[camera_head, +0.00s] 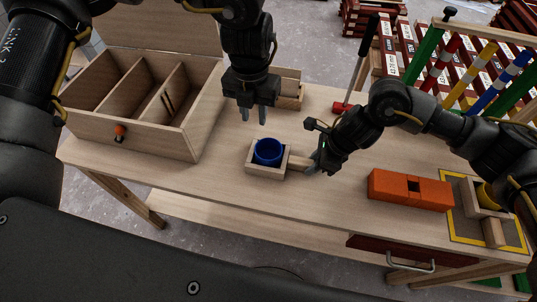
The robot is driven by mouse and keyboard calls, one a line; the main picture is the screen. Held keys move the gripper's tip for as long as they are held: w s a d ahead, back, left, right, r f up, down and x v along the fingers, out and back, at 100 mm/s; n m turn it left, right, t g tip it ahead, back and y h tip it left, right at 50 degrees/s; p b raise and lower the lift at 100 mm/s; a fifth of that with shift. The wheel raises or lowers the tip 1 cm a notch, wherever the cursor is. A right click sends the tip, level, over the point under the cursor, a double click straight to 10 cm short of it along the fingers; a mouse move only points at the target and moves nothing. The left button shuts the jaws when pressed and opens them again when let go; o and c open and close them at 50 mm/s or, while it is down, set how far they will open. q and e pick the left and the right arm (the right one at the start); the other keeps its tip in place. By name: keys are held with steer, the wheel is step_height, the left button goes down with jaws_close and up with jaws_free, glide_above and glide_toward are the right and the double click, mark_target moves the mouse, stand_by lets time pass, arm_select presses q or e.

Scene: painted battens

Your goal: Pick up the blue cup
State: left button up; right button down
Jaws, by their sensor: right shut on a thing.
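The blue cup (268,152) stands upright in a small square wooden holder (251,165) near the front middle of the table. The holder has a wooden handle (298,162) pointing right. My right gripper (313,163) is shut on the end of this handle. My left gripper (253,115) points down above and behind the cup, open and empty, its two fingers apart. It does not touch the cup.
An open wooden box with dividers (135,142) stands at left. A small wooden piece (288,95) and a red-headed mallet (341,107) lie behind. An orange block (392,187) and another wooden holder with a yellow cup (487,196) are at right. Coloured battens (483,62) stand at back right.

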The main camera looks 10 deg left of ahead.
arm_select(q)
steer(key=m, duration=0.3)
steer(key=shift+s+m, duration=0.1)
steer(key=shift+m, duration=0.3)
step_height(320, 180, down, 7)
steer(key=shift+r, duration=0.1)
glide_above(269, 154)
steer(key=a, duration=0.3)
steer(key=shift+s+f, duration=0.15)
steer(key=shift+f, duration=1.15)
steer(key=shift+s+f, duration=0.1)
steer(key=shift+f, duration=1.2)
steer(key=shift+c, duration=0.3)
jaws_close()
